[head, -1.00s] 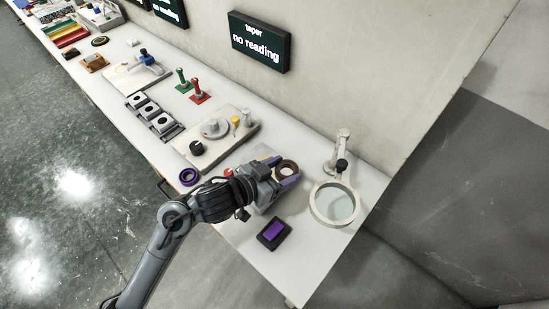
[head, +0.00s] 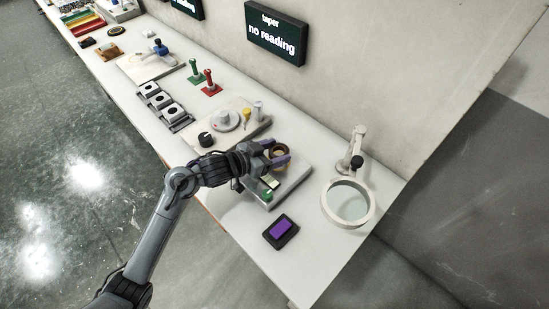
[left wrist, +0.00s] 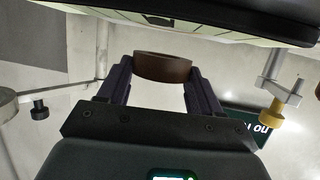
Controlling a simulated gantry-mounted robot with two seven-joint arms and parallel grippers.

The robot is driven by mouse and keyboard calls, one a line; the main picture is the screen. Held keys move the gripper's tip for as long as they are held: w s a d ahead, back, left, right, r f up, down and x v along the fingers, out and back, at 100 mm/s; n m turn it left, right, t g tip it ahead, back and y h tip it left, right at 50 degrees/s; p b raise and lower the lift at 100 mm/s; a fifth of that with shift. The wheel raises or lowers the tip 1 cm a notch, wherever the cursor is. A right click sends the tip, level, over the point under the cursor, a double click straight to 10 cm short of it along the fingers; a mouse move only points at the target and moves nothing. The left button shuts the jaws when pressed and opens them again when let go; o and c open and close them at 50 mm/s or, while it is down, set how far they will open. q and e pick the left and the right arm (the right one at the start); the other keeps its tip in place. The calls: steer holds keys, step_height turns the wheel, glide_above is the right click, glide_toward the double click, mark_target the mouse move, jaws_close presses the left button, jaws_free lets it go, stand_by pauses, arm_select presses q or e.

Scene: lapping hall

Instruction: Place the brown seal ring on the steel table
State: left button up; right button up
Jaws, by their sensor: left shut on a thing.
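My left gripper (head: 279,155) is shut on the brown seal ring (head: 279,150), with one dark purple finger on each side of it. In the left wrist view the ring (left wrist: 162,67) sits between the fingertips, its outer side facing the camera. In the head view the gripper and ring are over a pale square plate (head: 294,184) with a green button at its front corner. I cannot tell whether this plate is the steel table, or whether the ring touches it. My right gripper is not in view.
A purple pad in a black tray (head: 281,230) lies in front of the plate. A magnifier on a stand (head: 347,203) is to its right. A base with a dial and black knob (head: 206,139) is to its left.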

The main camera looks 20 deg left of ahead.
arm_select(q)
step_height(320, 180, down, 3)
steer(key=shift+r+b, duration=0.2)
steer(key=shift+b, duration=0.15)
steer(key=shift+f, duration=0.1)
steer(key=o, duration=1.1)
